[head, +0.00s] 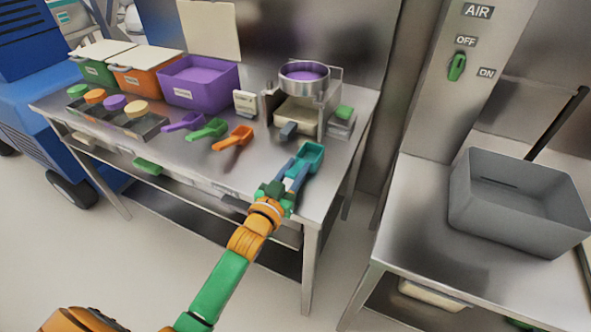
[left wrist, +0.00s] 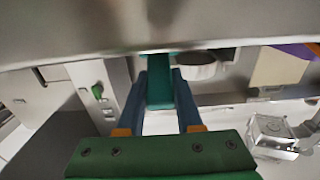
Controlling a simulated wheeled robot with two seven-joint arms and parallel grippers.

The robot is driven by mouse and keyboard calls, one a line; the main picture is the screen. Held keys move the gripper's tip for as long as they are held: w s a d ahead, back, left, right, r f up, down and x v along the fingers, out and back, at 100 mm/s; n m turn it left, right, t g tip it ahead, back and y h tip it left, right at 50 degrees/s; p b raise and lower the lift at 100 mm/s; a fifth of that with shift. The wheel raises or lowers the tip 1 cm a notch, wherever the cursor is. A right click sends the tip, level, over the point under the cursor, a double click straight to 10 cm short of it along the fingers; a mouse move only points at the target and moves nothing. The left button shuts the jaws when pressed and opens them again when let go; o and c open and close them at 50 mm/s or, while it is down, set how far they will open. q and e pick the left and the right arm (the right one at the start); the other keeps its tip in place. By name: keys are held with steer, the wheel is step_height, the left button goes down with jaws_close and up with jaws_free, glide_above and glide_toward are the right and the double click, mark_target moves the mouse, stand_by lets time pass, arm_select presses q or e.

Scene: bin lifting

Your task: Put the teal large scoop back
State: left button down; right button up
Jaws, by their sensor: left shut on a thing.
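The teal large scoop (head: 310,152) is at the right front part of the steel table, its bowl pointing away from me. My left gripper (head: 296,174) is shut on its handle, with a blue finger on each side. In the left wrist view the teal handle (left wrist: 159,88) sits between the two fingers of the left gripper (left wrist: 160,82). I cannot tell whether the scoop touches the tabletop. My right gripper is not in view.
Purple (head: 183,121), green (head: 210,130) and orange (head: 234,138) scoops lie in a row on the table (head: 205,160). A sieve (head: 304,78) with purple contents stands behind the teal scoop. Coloured bins are at the back left. A grey bin (head: 520,205) stands on the right counter.

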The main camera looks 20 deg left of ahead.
arm_select(q)
steer(key=c, duration=0.6)
jaws_free()
steer(key=s, duration=1.2)
steer(key=s+f+g, duration=0.3)
steer(key=f, duration=0.7)
steer(key=s+f+g, duration=0.3)
steer(key=f, duration=0.7)
steer(key=s+f+g, duration=0.3)
steer(key=f, duration=0.8)
steer(key=s+f+g, duration=0.2)
steer(key=s+f, duration=0.1)
steer(key=s, duration=0.4)
steer(key=s+f+m+g, duration=0.1)
steer(key=s+f+g, duration=0.2)
steer(key=s, duration=0.4)
steer(key=s+f+m+g, duration=0.1)
steer(key=s+f+g, duration=0.2)
steer(key=s+f, duration=0.2)
steer(key=shift+s+d+f+y, duration=0.1)
steer(key=shift+s+d+y, duration=0.05)
steer(key=shift+s, duration=0.35)
steer(key=shift+s+d+y, duration=0.1)
steer(key=shift+s+y, duration=0.05)
steer(key=shift+s, duration=0.35)
